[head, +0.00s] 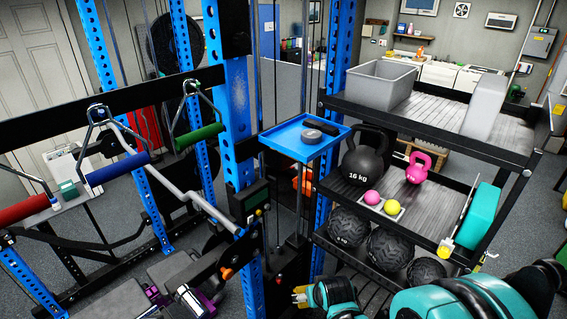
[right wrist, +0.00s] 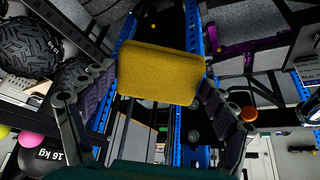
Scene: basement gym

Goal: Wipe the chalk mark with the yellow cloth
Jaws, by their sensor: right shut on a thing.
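The chalk mark (head: 239,93) is a whitish smudge on the wide blue upright of the rack in the head view. The yellow cloth (right wrist: 160,75) looks like a thick pad in the right wrist view. My right gripper (right wrist: 158,80) is shut on it, with a dark finger at each side. In the head view my teal right arm reaches in from the lower right. Its end is low, in front of the shelf and well below the mark, with a little yellow showing there. The cloth is apart from the mark. My left gripper is not in view.
A blue tray (head: 290,146) with dark discs stands out just right of the marked upright. A shelf unit at right holds a grey bin (head: 372,84), a black kettlebell (head: 367,160), a pink kettlebell (head: 418,168) and several balls. Cable handles (head: 117,169) hang at left.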

